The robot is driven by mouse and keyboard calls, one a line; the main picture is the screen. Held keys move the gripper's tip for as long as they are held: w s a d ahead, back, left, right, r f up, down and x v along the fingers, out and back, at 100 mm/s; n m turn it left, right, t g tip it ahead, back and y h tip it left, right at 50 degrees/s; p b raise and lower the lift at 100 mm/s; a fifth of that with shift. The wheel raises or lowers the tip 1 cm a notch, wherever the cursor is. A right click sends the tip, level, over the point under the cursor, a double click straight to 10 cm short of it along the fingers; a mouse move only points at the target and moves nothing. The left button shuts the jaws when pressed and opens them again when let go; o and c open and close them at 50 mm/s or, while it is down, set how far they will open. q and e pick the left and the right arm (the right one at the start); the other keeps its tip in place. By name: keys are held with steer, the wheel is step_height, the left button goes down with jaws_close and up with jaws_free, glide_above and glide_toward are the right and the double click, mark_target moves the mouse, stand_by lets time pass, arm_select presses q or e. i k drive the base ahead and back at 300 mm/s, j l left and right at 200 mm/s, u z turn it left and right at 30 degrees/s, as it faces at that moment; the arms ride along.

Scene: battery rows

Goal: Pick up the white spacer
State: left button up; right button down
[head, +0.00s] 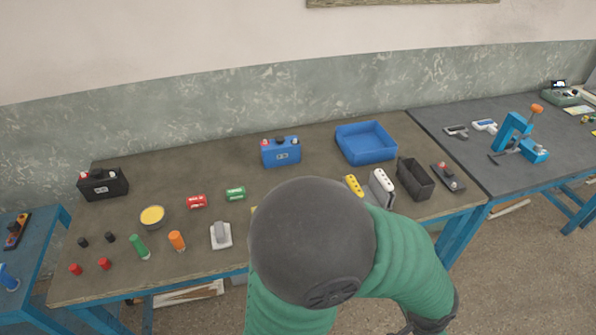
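A slim white piece with dark dots on its top (382,180), which looks like the white spacer, stands near the front right of the brown table. Its lower part is partly hidden behind my green-sleeved arm. A similar yellow piece (354,185) stands just left of it, partly hidden by the arm. My large dark grey arm joint covers the table's front middle. Neither gripper's fingertips can be seen; the arm bends down to the lower right, where only a dark link shows.
A dark open box (415,178) stands right of the white piece, with a blue tray (366,143) behind. A blue battery (281,151) and a black battery (103,184) stand at the back. Coloured cylinders and a yellow-filled bowl (152,217) lie left. Bare tabletop lies between them.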

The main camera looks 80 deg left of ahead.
mark_target(386, 184)
steer(key=u, duration=1.75)
